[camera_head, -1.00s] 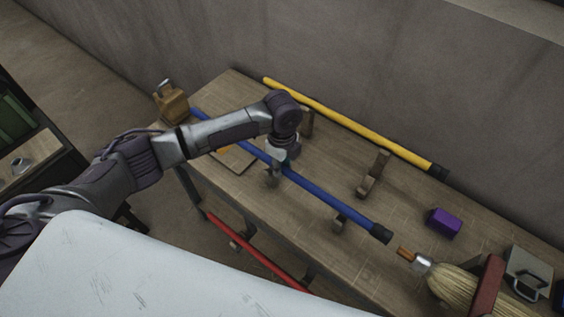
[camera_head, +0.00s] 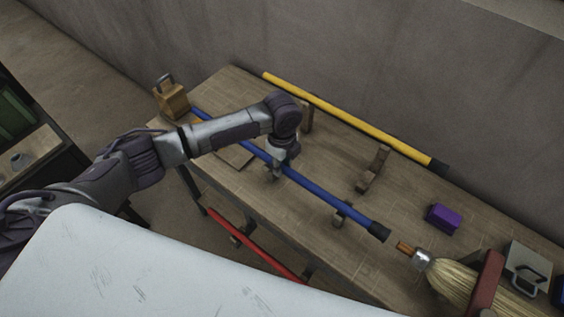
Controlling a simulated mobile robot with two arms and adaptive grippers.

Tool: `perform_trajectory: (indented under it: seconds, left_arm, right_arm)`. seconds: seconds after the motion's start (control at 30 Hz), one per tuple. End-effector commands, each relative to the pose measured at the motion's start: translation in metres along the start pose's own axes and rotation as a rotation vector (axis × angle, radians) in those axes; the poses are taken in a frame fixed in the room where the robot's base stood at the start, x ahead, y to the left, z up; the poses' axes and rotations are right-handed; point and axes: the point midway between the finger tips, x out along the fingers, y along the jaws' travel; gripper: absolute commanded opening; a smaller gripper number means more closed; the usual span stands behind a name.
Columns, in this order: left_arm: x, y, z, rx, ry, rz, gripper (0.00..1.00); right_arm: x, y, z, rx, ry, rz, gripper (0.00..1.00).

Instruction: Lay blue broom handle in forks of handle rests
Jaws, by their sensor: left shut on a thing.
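The blue broom handle (camera_head: 325,193) runs diagonally along the workbench, with a black cap at its near right end. My left gripper (camera_head: 277,172) points down and is shut on the blue handle near its middle. My left forearm hides part of the handle. Two upright wooden handle rests stand behind it: one right of centre (camera_head: 373,170), the other (camera_head: 307,117) partly hidden by my left wrist. A small block (camera_head: 343,214) shows beside the handle's near end; I cannot tell whether they touch. My right gripper is not in view.
A yellow handle (camera_head: 350,123) lies along the wall side of the workbench (camera_head: 300,225). A purple block (camera_head: 442,219), a straw broom head (camera_head: 455,277) and a metal box (camera_head: 527,268) lie right. A wooden block (camera_head: 171,99) stands far left. A red handle (camera_head: 255,245) is below the front edge.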

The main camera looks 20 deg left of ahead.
Motion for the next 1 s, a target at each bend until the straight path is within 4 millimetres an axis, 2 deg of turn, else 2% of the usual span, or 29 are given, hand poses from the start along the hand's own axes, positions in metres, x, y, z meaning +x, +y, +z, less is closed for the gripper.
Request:
perform_trajectory:
  seconds: [0.3, 0.33, 0.5, 0.83, 1.0]
  left_arm:
    - [0.0, 0.0, 0.0, 0.0, 0.0, -0.001, 0.0]
    - [0.0, 0.0, 0.0, 0.0, 0.0, -0.001, 0.34]
    - [0.0, 0.0, 0.0, 0.0, 0.0, -0.001, 0.6]
    - [-0.002, 0.0, 0.0, 0.0, 0.0, 0.0, 0.6]
    - [-0.024, -0.001, 0.0, 0.001, 0.0, -0.004, 0.6]
  right_arm:
    - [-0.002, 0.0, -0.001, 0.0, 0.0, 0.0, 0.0]
    - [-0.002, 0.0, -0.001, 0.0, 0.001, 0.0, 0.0]
    - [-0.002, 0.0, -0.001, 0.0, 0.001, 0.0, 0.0]
    - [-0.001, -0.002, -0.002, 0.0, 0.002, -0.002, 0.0]
    - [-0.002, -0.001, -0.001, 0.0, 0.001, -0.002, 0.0]
